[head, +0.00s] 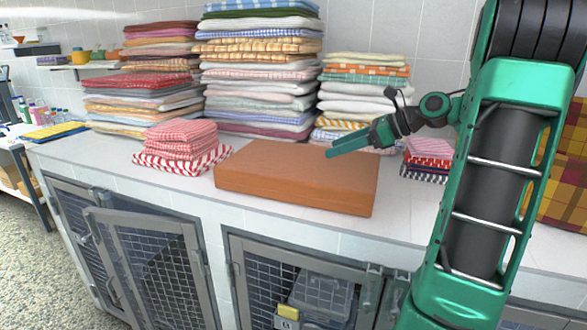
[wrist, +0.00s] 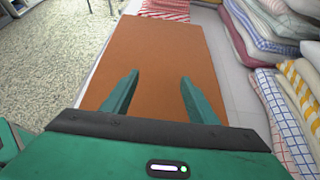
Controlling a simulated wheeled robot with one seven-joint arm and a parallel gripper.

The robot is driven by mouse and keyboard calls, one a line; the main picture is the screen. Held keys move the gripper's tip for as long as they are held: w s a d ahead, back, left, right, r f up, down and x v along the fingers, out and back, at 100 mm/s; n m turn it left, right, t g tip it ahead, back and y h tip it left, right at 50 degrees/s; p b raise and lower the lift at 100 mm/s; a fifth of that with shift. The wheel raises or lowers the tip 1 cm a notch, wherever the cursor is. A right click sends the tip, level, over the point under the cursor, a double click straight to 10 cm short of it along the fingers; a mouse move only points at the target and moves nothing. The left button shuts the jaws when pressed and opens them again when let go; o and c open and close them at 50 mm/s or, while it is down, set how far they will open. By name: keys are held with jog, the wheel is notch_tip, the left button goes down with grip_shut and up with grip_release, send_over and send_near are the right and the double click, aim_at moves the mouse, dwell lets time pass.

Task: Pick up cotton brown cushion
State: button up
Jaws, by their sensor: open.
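The brown cushion (head: 297,178) is a flat rectangular slab lying on the white tiled counter above the kennels. In the wrist view the cushion (wrist: 155,60) stretches away from me under and beyond the fingers. My gripper (head: 335,150) is over the right back part of the cushion in the head view. Its two green fingers (wrist: 156,92) are apart with nothing between them, and the cushion's top shows below. I cannot tell whether the fingertips touch the cushion.
A folded red-and-white towel pile (head: 180,146) sits left of the cushion. Tall towel stacks (head: 259,70) stand behind it along the wall. A small towel pile (head: 428,158) is at the right. An open kennel door (head: 150,270) juts out below the counter (head: 110,158).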

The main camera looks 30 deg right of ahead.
aim_at(303, 160)
jog(key=x, duration=0.4)
jog(key=shift+w+f, duration=0.15)
jog(key=shift+w, duration=0.1)
jog(key=shift+x, duration=2.8)
jog(key=shift+s, duration=0.1)
jog(key=c, duration=1.3)
